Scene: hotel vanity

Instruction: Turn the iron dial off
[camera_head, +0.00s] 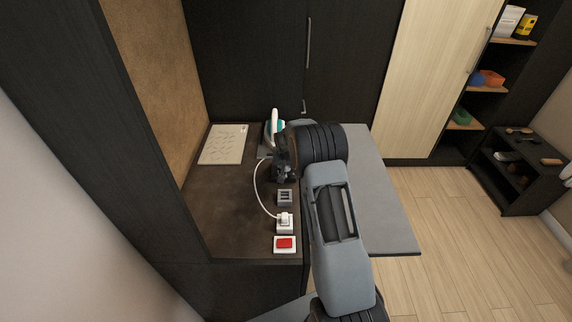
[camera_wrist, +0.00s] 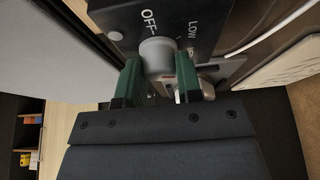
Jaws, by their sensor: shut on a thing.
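The iron (camera_head: 275,127), white and teal, stands at the back of the dark counter, partly hidden behind my gripper. In the wrist view a grey round dial (camera_wrist: 158,54) sits on a black panel (camera_wrist: 185,18) with the white words OFF and LOW beside it. My gripper (camera_wrist: 158,80) is shut on the dial, one green finger on each side of it. It also shows in the head view (camera_head: 281,158) at the back of the counter, where the dial is hidden. I cannot make out a pointer mark on the dial.
A white cord (camera_head: 257,190) curves over the counter (camera_head: 225,210) to a white plug (camera_head: 284,219). A red switch (camera_head: 285,243) and a grey socket block (camera_head: 285,197) are nearby. A pale printed board (camera_head: 225,145) lies at the left. Dark cabinet doors (camera_head: 250,60) stand behind.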

